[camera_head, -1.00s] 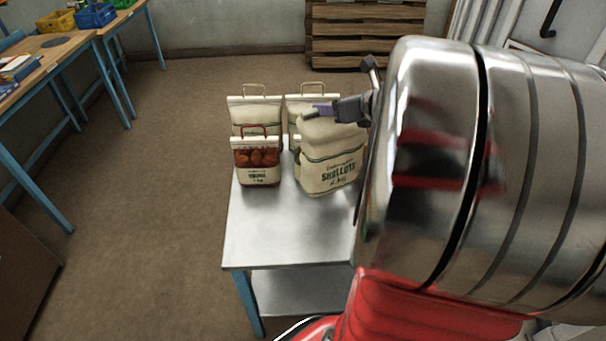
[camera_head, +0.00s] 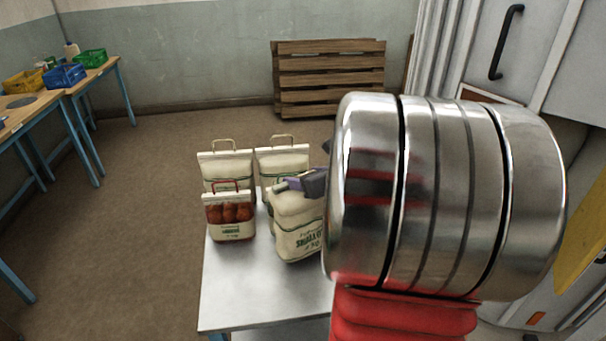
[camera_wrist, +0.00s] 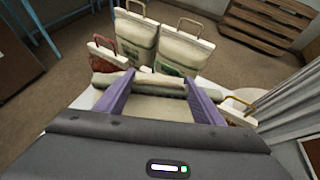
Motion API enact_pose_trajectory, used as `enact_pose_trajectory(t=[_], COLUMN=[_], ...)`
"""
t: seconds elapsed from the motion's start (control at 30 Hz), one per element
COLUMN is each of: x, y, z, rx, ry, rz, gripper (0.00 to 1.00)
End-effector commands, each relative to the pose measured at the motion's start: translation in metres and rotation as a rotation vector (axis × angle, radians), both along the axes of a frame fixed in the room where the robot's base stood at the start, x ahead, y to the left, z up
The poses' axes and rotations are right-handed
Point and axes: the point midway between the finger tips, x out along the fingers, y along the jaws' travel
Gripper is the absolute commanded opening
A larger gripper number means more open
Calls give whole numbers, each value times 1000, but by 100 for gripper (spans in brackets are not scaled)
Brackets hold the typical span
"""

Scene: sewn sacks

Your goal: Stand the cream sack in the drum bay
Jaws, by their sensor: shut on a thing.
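The cream sack (camera_head: 300,230), printed with dark green lettering, is at the front right of the sack group over the steel table (camera_head: 255,300). My gripper (camera_head: 298,184) is shut on its top edge. In the head view the sack leans slightly, its right side is hidden behind my arm, and I cannot tell if its base touches the table. In the wrist view my purple fingers (camera_wrist: 160,90) clamp the cream sack's top (camera_wrist: 148,107). I cannot make out a drum bay in either view.
Two pale handled sacks, one left (camera_head: 226,170) and one right (camera_head: 284,163), stand close behind. A red produce sack (camera_head: 230,215) stands at left. Another handled sack (camera_wrist: 238,112) shows in the wrist view. The front tabletop is bare.

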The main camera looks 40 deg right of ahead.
Motion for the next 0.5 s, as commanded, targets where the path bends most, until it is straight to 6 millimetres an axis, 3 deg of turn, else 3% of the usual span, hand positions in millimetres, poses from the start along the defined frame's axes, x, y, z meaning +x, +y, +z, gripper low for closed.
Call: enact_pose_trajectory(t=[0.27,0.5], x=[1,1], y=[-1,-1], z=[3,-17], rx=[-3,-1], ry=[-7,-6], rz=[-1,-1], gripper=[0,0])
